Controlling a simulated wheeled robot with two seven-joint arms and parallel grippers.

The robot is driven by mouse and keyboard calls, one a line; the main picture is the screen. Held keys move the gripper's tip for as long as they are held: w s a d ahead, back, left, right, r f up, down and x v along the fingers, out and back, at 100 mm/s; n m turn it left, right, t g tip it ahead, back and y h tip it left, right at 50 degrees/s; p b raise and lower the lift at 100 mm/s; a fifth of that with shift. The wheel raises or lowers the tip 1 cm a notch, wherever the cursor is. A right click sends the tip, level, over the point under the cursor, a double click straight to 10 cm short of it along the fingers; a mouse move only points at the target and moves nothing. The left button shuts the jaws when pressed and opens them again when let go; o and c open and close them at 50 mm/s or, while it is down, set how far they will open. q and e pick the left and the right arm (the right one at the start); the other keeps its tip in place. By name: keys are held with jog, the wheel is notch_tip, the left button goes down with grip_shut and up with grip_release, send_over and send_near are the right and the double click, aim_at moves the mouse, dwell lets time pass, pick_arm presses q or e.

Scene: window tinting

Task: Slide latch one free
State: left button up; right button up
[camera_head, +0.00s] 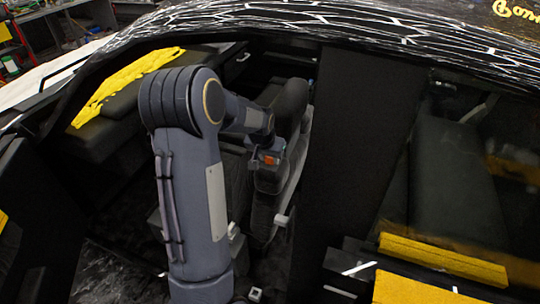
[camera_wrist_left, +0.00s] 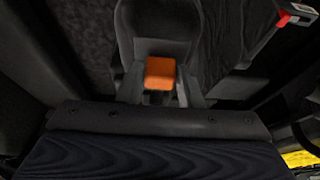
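My left arm reaches in through the car's side opening in the head view. Its gripper (camera_head: 266,150) is by the upright dark seat (camera_head: 291,105), with a small orange part (camera_head: 269,160) at its end. An orange block (camera_wrist_left: 160,73) shows in the middle of the left wrist view, in front of a dark seat (camera_wrist_left: 158,22); I cannot tell whether it is held. A buckle-like piece with a red end (camera_wrist_left: 292,16) is at that view's upper right, apart from the orange block. My right gripper is not in view.
A dark pillar (camera_head: 352,150) stands right of the seat. The patterned roof edge (camera_head: 340,25) runs overhead. Yellow pads lie at left (camera_head: 120,85) and lower right (camera_head: 440,260). A dark panel with bolts (camera_wrist_left: 160,120) spans the lower wrist view.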

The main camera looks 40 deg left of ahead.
pick_arm(q)
jog(key=o, duration=0.4)
jog(key=shift+c, duration=0.2)
jog(key=shift+r, duration=0.15)
jog(key=a+b+v, duration=0.1)
jog(key=v, duration=0.6)
jog(key=shift+s+d+r, duration=0.2)
jog(key=shift+d+r, duration=0.1)
jog(key=shift+d, duration=0.2)
